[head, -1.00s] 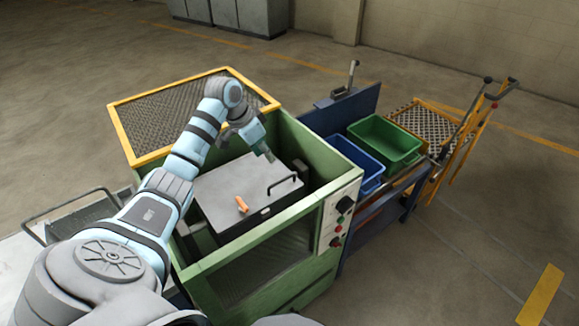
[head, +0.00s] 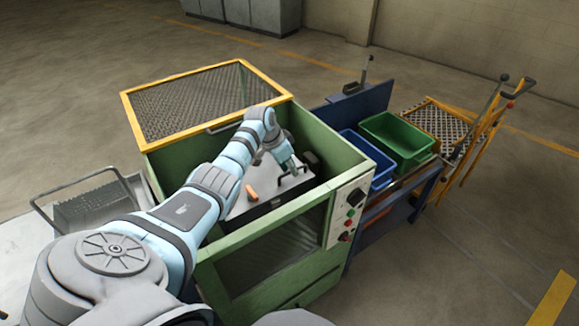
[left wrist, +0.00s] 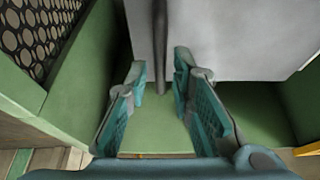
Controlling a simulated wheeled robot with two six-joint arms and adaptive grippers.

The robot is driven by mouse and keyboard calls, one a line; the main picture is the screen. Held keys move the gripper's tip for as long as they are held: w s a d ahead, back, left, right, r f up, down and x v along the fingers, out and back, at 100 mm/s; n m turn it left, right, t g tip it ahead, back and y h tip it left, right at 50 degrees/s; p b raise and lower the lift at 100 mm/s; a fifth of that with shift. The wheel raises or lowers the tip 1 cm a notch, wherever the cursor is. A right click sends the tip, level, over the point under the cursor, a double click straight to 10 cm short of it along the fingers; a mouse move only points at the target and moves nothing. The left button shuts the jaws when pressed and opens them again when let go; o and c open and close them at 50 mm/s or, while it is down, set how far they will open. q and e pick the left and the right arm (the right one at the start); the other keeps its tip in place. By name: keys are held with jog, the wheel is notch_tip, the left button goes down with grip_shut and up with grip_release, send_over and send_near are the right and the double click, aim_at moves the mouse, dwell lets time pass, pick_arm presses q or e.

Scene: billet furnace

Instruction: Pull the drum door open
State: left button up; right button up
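The drum door is the light grey panel (head: 240,205) inside the green machine housing, with a black handle (head: 313,160) on its right part. My left gripper (head: 291,168) reaches down over the door and is close beside the handle. In the left wrist view, the open fingers of my left gripper (left wrist: 160,72) point at the grey panel (left wrist: 240,40), with a dark bar (left wrist: 160,45) of the handle between the fingertips. I cannot tell whether they touch it. My right gripper is not in view.
An orange piece (head: 252,191) lies on the panel. The green housing (head: 325,150) walls surround the arm's reach, with a yellow-framed mesh cover (head: 190,105) behind. Blue bin (head: 372,160) and green bin (head: 398,140) stand right, before a yellow cart (head: 440,120).

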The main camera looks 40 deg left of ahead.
pick_arm(q)
grip_shut()
jog(key=shift+w, duration=0.1)
